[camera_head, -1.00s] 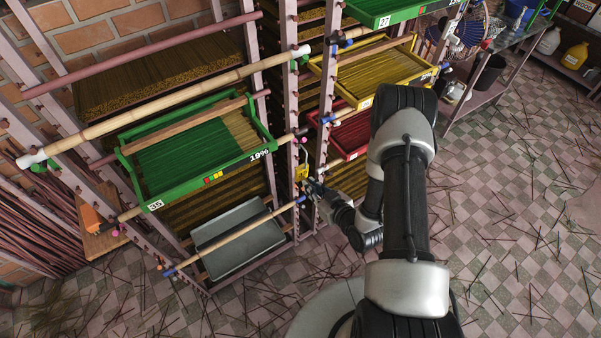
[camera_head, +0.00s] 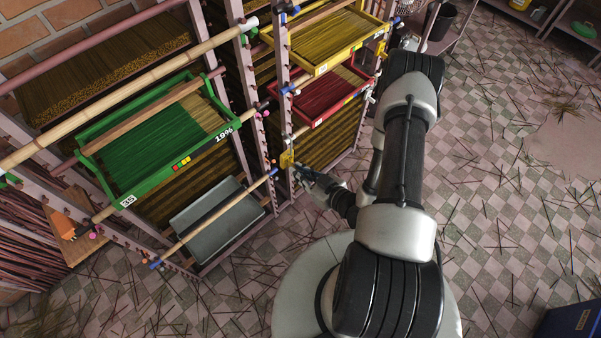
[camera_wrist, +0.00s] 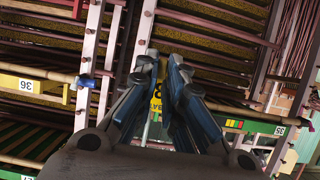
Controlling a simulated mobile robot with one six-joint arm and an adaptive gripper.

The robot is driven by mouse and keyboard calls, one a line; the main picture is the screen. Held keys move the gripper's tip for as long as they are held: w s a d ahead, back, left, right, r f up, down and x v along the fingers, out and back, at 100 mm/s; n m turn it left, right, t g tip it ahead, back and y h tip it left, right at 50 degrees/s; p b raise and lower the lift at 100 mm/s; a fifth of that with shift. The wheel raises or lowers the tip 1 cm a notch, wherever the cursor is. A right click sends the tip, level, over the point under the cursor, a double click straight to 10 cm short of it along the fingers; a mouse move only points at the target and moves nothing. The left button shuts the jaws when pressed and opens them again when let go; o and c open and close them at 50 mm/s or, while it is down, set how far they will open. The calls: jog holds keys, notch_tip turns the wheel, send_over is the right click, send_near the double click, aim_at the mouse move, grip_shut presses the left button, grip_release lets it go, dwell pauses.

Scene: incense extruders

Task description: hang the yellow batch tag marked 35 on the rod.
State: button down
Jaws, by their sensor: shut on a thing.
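The yellow batch tag (camera_head: 287,159) is at the tip of my gripper (camera_head: 297,169), beside a rack post. In the wrist view the tag (camera_wrist: 156,103) shows as a narrow yellow strip between the blue-padded fingers of my gripper (camera_wrist: 161,66), which is shut on it. Its number cannot be read fully. A pale wooden rod (camera_head: 218,218) with blue ends runs low across the rack bay, its right end just left of the tag. The tag is apart from the green tray (camera_head: 150,178) marked 35, which sits higher on the rack.
A grey tray (camera_head: 232,237) sits behind the low rod. Yellow (camera_head: 318,72) and red (camera_head: 318,118) trays stick out of the rack, above my gripper. Another yellow tag (camera_head: 381,49) hangs by the yellow tray. A blue bin (camera_head: 570,322) stands lower right. The tiled floor is littered with sticks.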

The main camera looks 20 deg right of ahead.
aim_at(291, 154)
jog(key=s+d, duration=0.2)
jog(key=s, duration=0.6)
jog(key=shift+s+d+r, duration=0.15)
jog(key=shift+s+d, duration=0.05)
jog(key=shift+s, duration=0.2)
dwell(0.3)
jog(key=shift+w, duration=0.1)
dwell(0.4)
jog(key=w+a+r+n+y+b, duration=0.1)
jog(key=w+r, duration=0.1)
jog(key=w, duration=0.2)
jog(key=w+a+r+n+g+y+b, duration=0.1)
jog(key=w+a+r, duration=0.1)
jog(key=w, duration=0.3)
jog(key=w+a+r+n+y+b, duration=0.1)
jog(key=w+a+r, duration=0.1)
jog(key=w, duration=0.2)
jog(key=shift+w+b, duration=0.3)
jog(key=shift+w, duration=0.1)
jog(key=w+a+r+n+g+y+b, duration=0.1)
jog(key=a+r+n+g+y+b, duration=0.2)
jog(key=r, duration=0.4)
jog(key=shift+w+a+n+g+y+b, duration=0.15)
jog(key=shift+a+n+g+y+b, duration=0.15)
jog(key=shift+n+g+b, duration=0.3)
